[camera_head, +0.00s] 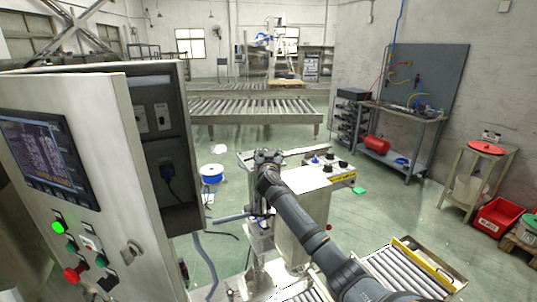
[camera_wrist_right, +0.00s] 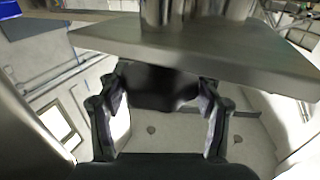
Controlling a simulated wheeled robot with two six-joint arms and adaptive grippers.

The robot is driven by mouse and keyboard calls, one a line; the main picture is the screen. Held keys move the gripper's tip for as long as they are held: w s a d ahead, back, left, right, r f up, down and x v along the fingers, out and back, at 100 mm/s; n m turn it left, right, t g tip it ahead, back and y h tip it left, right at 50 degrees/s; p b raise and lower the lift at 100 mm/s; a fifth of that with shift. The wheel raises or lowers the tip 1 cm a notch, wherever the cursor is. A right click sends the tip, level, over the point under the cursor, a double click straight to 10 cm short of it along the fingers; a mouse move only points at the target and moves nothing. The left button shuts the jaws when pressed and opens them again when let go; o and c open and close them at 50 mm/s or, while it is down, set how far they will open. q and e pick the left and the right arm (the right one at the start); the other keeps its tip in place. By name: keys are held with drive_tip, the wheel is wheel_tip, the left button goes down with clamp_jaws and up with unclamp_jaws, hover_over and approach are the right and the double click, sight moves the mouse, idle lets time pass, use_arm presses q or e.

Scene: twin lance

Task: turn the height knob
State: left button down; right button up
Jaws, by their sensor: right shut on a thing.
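In the wrist view a dark, rounded knob (camera_wrist_right: 158,86) sits under a flat metal plate (camera_wrist_right: 200,48). My right gripper (camera_wrist_right: 160,100) has a finger on either side of this knob and is shut on it. In the head view my right arm reaches in from the lower right, and the right gripper (camera_head: 266,158) is at the left end of the machine's top, small and dark. The knob is hidden there by the gripper and arm. The machine's white cabinet (camera_head: 305,180) carries several small knobs on top, away from the gripper. My left gripper is not in view.
A tall control cabinet (camera_head: 112,150) with screen and buttons stands close on the left. Roller conveyors lie behind (camera_head: 250,106) and at the lower right (camera_head: 405,275). A blue spool (camera_head: 212,172) is on the floor. A workbench (camera_head: 400,130) and red bin (camera_head: 497,220) are right.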

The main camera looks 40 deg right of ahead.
drive_tip(key=o, duration=1.2)
drive_tip(key=shift+c, duration=0.2)
drive_tip(key=v, duration=1.2)
